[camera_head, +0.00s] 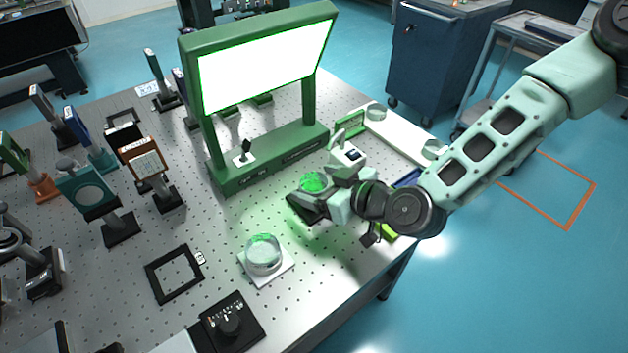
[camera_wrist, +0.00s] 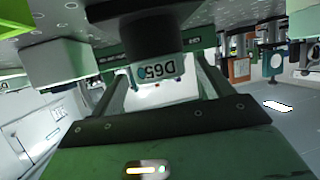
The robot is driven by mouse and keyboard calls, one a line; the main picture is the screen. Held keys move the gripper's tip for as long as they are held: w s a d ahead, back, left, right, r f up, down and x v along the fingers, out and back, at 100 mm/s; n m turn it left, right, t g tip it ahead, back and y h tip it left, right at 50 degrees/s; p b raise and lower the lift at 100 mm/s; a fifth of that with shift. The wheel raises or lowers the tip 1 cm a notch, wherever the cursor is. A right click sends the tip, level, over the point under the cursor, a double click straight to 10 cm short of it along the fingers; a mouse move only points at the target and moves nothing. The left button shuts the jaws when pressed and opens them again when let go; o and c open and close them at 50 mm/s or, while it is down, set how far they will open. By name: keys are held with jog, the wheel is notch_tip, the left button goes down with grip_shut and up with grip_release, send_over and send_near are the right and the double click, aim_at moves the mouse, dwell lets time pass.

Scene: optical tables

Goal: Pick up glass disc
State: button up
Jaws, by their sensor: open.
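Several clear glass discs show in the head view, and I cannot tell which one the task means. Another glass disc (camera_head: 263,254) lies on a white square pad (camera_head: 282,272) nearer the front. Two more discs, the back one (camera_head: 376,111) and the front one (camera_head: 434,149), are on a white strip at the table's right. I see no disc clearly there.
A green frame with a bright panel (camera_head: 265,65) stands behind my gripper. A black square frame (camera_head: 174,274) and a black knob box (camera_head: 232,323) lie toward the front. Mounted optics crowd the left. The perforated table top is bare between the pad and the green frame.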

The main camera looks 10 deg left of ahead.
aim_at(315, 182)
jog(key=shift+w+a+f, duration=0.25)
jog(key=shift+w+a, duration=0.1)
jog(key=shift+a, duration=0.2)
jog(key=c, duration=1.2)
jog(key=shift+o, duration=0.3)
jog(key=shift+r, duration=0.15)
notch_tip(315, 182, up, 10)
jog(key=shift+f+b, duration=0.15)
jog(key=shift+b, duration=0.25)
